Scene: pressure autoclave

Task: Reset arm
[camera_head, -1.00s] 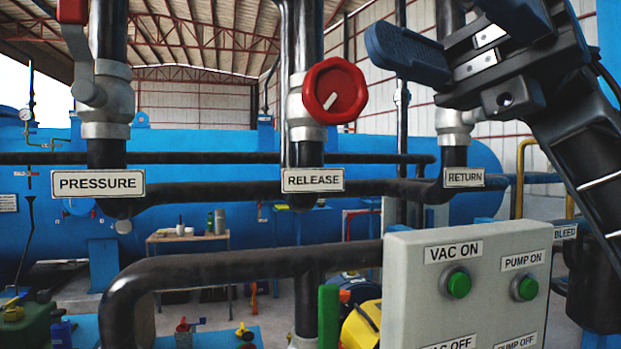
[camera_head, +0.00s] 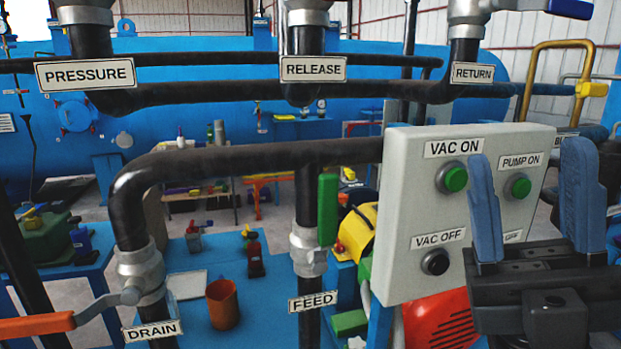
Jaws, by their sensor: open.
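My gripper (camera_head: 533,205) is at the lower right of the head view, with its two blue fingers pointing up and set well apart. It is open, and nothing shows between the fingers. It stands in front of the grey control box (camera_head: 405,205) and overlaps its lower right part. The left finger passes between the green VAC ON button (camera_head: 451,178) and the green PUMP ON button (camera_head: 518,187). The PUMP OFF button is hidden behind the gripper. I cannot tell how far the fingers are from the box face.
Black pipes carry PRESSURE (camera_head: 85,74), RELEASE (camera_head: 313,69) and RETURN (camera_head: 472,73) signs. An orange drain handle (camera_head: 37,326) is at lower left, and a green feed handle (camera_head: 327,209) stands left of the box. A yellow bent pipe (camera_head: 533,62) is at right. A blue tank (camera_head: 230,100) fills the back.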

